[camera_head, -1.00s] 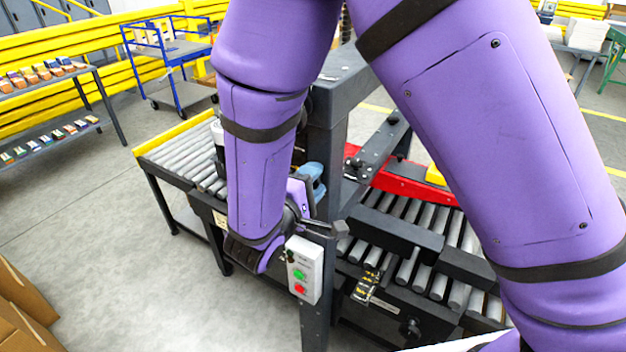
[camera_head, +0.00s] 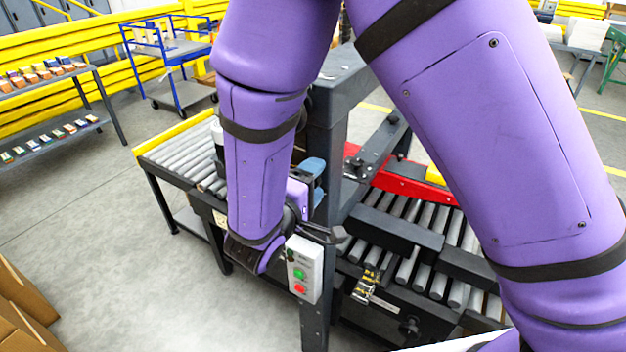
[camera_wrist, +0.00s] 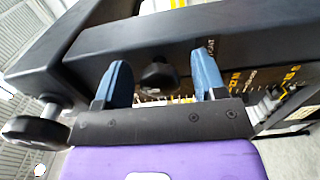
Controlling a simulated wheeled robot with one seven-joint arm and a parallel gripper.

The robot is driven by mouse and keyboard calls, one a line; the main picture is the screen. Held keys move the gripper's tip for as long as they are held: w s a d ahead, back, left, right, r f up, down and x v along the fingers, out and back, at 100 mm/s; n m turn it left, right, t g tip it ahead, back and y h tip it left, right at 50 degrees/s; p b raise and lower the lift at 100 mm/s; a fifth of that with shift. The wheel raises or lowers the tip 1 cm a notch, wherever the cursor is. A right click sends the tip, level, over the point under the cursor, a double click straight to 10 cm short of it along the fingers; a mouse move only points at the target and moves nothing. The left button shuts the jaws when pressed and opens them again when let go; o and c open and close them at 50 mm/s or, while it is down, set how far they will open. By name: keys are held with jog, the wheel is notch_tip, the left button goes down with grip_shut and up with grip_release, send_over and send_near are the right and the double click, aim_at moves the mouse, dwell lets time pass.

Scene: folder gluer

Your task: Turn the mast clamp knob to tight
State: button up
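In the wrist view, a black knob (camera_wrist: 158,76) sits on the dark mast beam (camera_wrist: 160,38), beside printed markings. I take it to be the mast clamp knob. My gripper (camera_wrist: 161,84) is open, with one blue finger on each side of the knob and a visible gap to each. I cannot tell how deep the knob lies between the fingers. In the head view, my gripper (camera_head: 314,172) is beside the dark upright mast (camera_head: 325,150), partly hidden by my own purple arm. The knob cannot be made out there.
A crank-like dark handle (camera_head: 338,233) sticks out near my wrist; a round black knob on a shaft (camera_wrist: 38,124) shows at left in the wrist view. A button box (camera_head: 304,270) with green and red buttons is just below. Roller conveyors (camera_head: 185,158) lie on both sides.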

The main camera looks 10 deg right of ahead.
jog(key=v, duration=1)
jog(key=shift+s+a, duration=0.25)
jog(key=shift+s, duration=0.05)
jog(key=d+r+m+g, duration=0.3)
jog(key=d+r+g, duration=0.25)
jog(key=d, duration=0.45)
jog(key=d+r+m+g, duration=0.45)
jog(key=d+g, duration=0.25)
jog(key=d, duration=0.4)
jog(key=s+d+r+m+t+y, duration=0.2)
jog(key=s+d+r+t+y, duration=0.1)
jog(key=s+d+r+y, duration=0.6)
jog(key=shift+s+d+r+m+t+y, duration=0.3)
jog(key=shift+s+r+y, duration=0.3)
jog(key=shift+r+y, duration=0.35)
